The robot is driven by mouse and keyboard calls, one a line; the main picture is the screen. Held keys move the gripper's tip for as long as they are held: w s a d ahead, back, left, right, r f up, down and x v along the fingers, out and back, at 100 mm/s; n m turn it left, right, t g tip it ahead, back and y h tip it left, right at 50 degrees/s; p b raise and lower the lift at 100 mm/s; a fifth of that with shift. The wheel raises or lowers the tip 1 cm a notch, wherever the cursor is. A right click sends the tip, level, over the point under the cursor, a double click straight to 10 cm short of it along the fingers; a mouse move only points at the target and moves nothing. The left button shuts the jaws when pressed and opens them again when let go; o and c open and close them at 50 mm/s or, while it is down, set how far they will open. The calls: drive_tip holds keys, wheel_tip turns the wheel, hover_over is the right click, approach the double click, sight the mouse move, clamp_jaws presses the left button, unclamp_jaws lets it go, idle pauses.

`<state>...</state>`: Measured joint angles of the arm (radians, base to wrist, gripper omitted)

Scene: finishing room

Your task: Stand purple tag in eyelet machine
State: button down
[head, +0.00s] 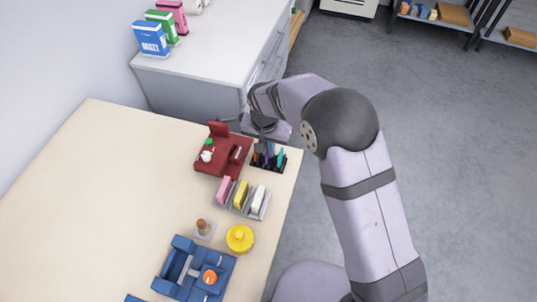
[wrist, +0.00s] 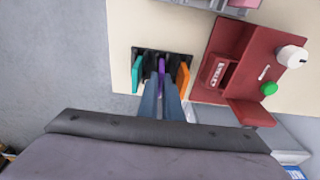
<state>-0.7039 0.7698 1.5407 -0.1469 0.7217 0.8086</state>
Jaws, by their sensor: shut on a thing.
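The purple tag (wrist: 162,66) stands in a black slotted rack (wrist: 150,51), between a teal tag (wrist: 138,73) and an orange tag (wrist: 183,80). My gripper (wrist: 163,86) is shut on the purple tag, its fingers reaching into the rack from above. In the head view my gripper (head: 263,141) is over the rack at the table's right edge. A red machine (wrist: 229,38) stands right beside the rack, with a white knob, a green button and a slotted block bearing a label too small to read. It also shows in the head view (head: 214,165).
A grey holder with pink, yellow and white blocks (head: 241,196) stands nearer on the table (head: 90,200). The table's left side is clear.

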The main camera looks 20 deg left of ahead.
drive_tip(key=shift+r+p, duration=2.55)
drive_tip(key=shift+r, duration=1.2)
drive_tip(key=s+a+p, duration=0.1)
drive_tip(key=a, duration=1)
drive_tip(key=shift+s+a, duration=0.3)
drive_tip(key=shift+s, duration=0.1)
drive_tip(key=shift+f, duration=0.3)
drive_tip(key=shift+f+b, duration=1.55)
drive_tip(key=shift+f, duration=1.15)
drive_tip(key=shift+f+b, duration=0.55)
drive_tip(key=shift+f, duration=0.05)
